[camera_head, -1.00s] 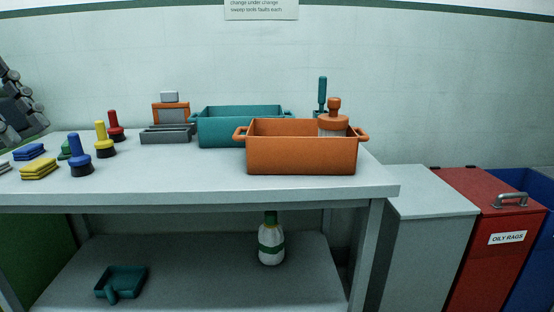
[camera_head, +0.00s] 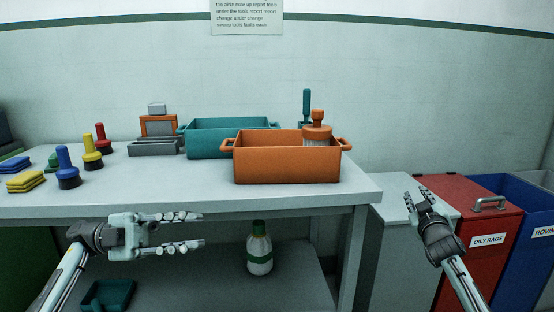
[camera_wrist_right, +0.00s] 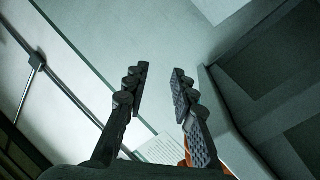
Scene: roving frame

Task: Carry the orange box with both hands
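The orange box (camera_head: 287,165) stands upright on the grey-white workbench (camera_head: 330,195), near its right front part. It is open-topped, with a loop handle at each end. An orange-topped item (camera_head: 317,130) rises from inside or just behind its right part; I cannot tell which. My left gripper (camera_head: 198,231) is open and empty, in front of the bench edge, left of and lower than the box. My right gripper (camera_head: 424,195) is to the right of the box, past the bench's right end. In the right wrist view its fingers (camera_wrist_right: 159,78) are apart with nothing between them.
A teal box (camera_head: 205,146) stands close behind the orange box. Several colored stamp-like items (camera_head: 66,168) stand on the left. A bottle (camera_head: 259,250) is on the lower shelf. A grey bin (camera_head: 385,240) and red bin (camera_head: 480,205) stand right of the bench.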

